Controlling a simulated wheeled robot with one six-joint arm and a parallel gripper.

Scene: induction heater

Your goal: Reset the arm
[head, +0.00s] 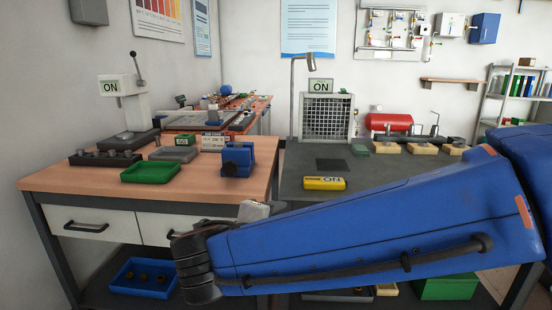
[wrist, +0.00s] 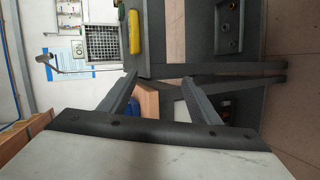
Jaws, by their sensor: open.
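My blue arm crosses the front right of the head view, from the right edge to a dark wrist joint at lower centre-left, in front of the benches. My gripper (wrist: 160,76) shows in the wrist view with its two dark fingers spread apart and nothing between them. In the head view the gripper's fingers cannot be made out; the arm and wrist hide that area.
A wooden bench (head: 70,172) at left holds a green tray (head: 151,172), a blue block (head: 238,158) and a press (head: 127,105).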

